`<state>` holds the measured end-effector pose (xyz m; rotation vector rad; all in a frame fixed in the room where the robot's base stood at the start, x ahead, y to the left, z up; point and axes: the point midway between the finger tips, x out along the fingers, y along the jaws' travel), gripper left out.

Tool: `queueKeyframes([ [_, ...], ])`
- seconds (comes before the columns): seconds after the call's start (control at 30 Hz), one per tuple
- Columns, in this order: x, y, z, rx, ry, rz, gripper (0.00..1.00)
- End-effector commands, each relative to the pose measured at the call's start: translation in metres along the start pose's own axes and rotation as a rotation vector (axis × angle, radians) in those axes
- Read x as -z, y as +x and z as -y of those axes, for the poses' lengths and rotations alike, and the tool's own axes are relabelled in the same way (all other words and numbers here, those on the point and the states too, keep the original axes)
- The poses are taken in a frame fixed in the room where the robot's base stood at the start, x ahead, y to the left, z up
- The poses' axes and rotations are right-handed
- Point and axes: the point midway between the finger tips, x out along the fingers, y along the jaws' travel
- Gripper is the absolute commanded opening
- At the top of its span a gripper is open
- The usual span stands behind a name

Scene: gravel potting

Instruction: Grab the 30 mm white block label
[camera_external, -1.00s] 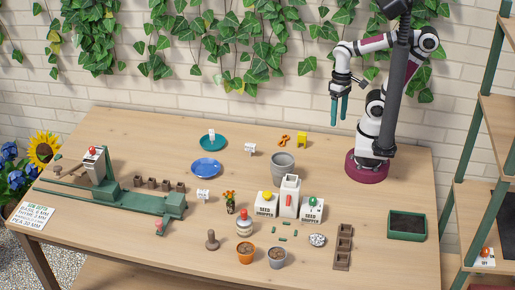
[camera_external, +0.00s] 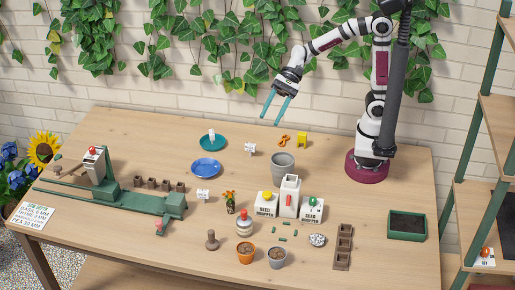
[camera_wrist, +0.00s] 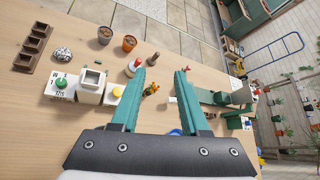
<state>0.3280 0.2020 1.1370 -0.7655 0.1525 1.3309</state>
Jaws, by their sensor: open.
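Several small white block labels show in the external view: one label (camera_external: 211,133) at the teal saucer, one label (camera_external: 249,148) on the bare table right of it, and one label (camera_external: 203,196) below the blue saucer. Their print is too small to read, so I cannot tell which is the 30 mm one. My gripper (camera_external: 272,107) is open and empty, high above the back of the table, its fingers pointing down and left. In the wrist view my gripper (camera_wrist: 162,74) has its two teal fingers apart with nothing between them.
A teal saucer (camera_external: 221,143) and blue saucer (camera_external: 207,175) lie left of a grey bucket (camera_external: 283,168). White seed hoppers (camera_external: 312,212), pots and a brown tray (camera_external: 343,250) crowd the front right. A green bench device (camera_external: 130,203) fills the left. The back left is clear.

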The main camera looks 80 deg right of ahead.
Motion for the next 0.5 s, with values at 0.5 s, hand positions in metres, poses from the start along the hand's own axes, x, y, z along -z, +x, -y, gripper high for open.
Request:
queueKeyframes([
  [0.5, 0.209, 0.143, 0.021, 0.355, 0.673, 0.057, 0.45],
])
